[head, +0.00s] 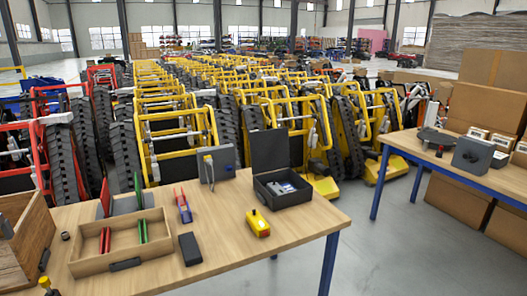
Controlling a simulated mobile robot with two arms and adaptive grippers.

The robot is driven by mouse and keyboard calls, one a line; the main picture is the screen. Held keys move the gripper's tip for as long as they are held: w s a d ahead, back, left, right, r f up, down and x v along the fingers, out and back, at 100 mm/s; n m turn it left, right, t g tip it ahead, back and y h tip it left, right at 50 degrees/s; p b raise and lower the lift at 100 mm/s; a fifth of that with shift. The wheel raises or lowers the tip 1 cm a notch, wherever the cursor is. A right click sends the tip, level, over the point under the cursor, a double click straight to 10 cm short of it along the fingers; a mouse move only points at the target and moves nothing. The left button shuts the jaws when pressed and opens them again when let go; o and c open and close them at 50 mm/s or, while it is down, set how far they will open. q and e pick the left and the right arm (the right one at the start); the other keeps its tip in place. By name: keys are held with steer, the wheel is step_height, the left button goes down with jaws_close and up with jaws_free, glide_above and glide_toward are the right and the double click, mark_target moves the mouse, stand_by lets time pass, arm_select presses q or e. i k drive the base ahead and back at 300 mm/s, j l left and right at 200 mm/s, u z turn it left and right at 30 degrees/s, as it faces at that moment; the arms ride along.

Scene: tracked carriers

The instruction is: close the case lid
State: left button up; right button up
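The black case (283,196) stands on the wooden table near its back right edge in the head view. Its lid (269,150) is open and stands roughly upright at the back of the case. Grey items (282,187) lie inside the case. Neither of my grippers can be made out in this view.
Left of the case are a grey panel (225,160), a blue and red tool (184,208), a black block (190,249) and a wooden tray (122,254) with red and green plates. A yellow object (258,222) lies in front. Another table (456,168) stands right, across a floor gap.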

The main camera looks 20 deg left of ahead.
mark_target(269, 149)
steer(key=i+z, duration=0.3)
steer(key=i, duration=0.3)
steer(key=i+z, duration=0.25)
steer(key=i, duration=0.3)
steer(key=i+j+z, duration=0.3)
steer(key=i, duration=0.3)
steer(key=i+l, duration=0.1)
steer(key=i, duration=0.45)
steer(key=i+l+u, duration=0.1)
steer(key=i, duration=0.45)
steer(key=i+l, duration=0.2)
steer(key=i, duration=0.3)
steer(key=i+j+u, duration=0.2)
steer(key=u, duration=0.25)
steer(key=i+u, duration=0.8)
steer(key=u, duration=0.15)
steer(key=i+l+u, duration=0.1)
steer(key=i+u, duration=0.2)
steer(key=u, duration=0.15)
steer(key=i+j, duration=0.15)
steer(key=i, duration=0.8)
steer(key=i+j+u, duration=0.1)
steer(key=i, duration=0.85)
